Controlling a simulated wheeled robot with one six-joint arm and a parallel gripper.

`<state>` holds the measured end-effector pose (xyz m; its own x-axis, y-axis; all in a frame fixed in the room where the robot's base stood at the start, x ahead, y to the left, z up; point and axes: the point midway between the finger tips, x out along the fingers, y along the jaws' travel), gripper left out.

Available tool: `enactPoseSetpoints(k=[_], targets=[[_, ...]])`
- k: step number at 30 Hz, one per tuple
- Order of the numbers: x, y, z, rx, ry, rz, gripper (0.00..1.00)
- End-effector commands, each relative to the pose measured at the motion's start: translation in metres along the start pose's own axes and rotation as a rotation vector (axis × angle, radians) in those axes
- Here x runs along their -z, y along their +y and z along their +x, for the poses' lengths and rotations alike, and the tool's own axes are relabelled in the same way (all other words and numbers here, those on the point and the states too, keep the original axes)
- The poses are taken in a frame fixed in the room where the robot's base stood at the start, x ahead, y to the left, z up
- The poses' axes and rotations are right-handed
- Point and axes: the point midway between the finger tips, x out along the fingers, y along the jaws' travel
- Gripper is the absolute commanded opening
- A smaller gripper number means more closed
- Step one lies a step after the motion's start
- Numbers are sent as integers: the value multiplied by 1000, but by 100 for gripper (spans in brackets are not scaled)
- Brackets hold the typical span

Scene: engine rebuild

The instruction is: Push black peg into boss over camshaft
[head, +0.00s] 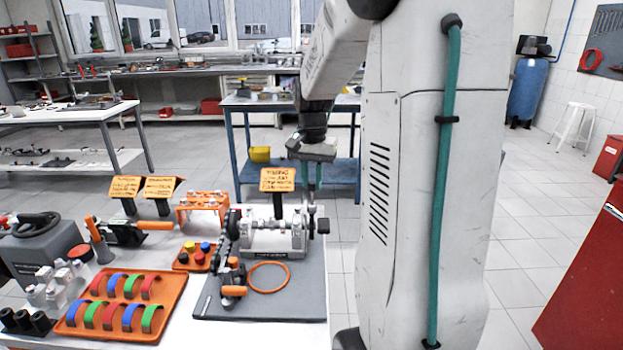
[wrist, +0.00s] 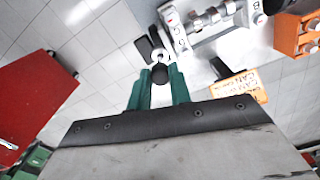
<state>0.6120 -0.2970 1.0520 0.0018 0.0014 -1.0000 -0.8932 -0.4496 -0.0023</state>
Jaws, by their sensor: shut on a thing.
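My gripper (wrist: 161,78) has its green fingers shut on the black peg (wrist: 160,73), whose round dark end shows between the fingertips in the wrist view. In the head view my gripper (head: 313,182) points down over the right end of the grey engine fixture (head: 275,238). The camshaft (wrist: 212,17) lies across this fixture, with pale lobes and journals. A pale round part, seemingly the boss (wrist: 158,56), shows right by the peg's end, beside a dark block. I cannot tell whether the peg touches the boss or has entered it; the fingers and peg hide part of it.
An orange sign (head: 278,180) stands behind the fixture, close to my gripper. On the grey mat (head: 290,306) lie an orange ring (head: 268,277) and an orange-handled tool (head: 233,291). An orange tray (head: 70,327) of coloured shells sits at the left. The mat's front right is clear.

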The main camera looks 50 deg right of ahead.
Motion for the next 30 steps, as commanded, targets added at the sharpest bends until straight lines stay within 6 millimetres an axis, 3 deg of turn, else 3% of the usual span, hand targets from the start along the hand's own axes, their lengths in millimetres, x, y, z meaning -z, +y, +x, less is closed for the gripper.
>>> enactPoseSetpoints(k=[30], targets=[[0, 0, 9, 0, 0, 0, 0]])
